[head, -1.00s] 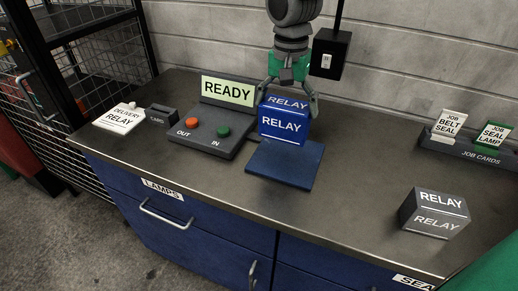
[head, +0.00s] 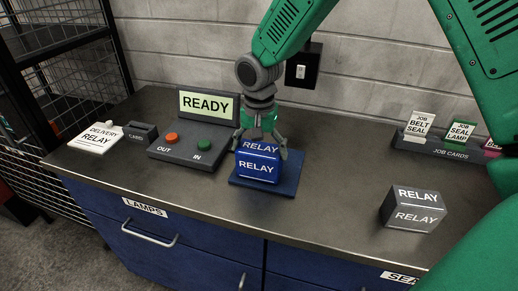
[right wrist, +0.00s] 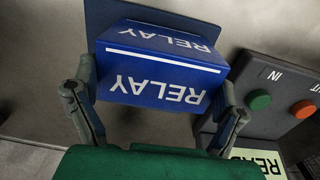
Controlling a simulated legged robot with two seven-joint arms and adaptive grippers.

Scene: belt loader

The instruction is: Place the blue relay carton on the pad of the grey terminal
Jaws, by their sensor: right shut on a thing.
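The blue relay carton (head: 257,168) is upright over the blue pad (head: 288,186) of the grey terminal (head: 183,151). It looks to be at or very near the pad's surface; I cannot tell whether it touches. My right gripper (head: 260,142) comes from above with its fingers on either side of the carton, shut on it. In the right wrist view, the carton (right wrist: 163,65) sits between the two fingers, with the pad (right wrist: 110,14) behind it. The terminal's screen reads READY. My left gripper is not in view.
A grey RELAY carton (head: 414,209) stands at the right of the bench. A job cards rack (head: 440,148) is behind it. The bench between pad and grey carton is clear.

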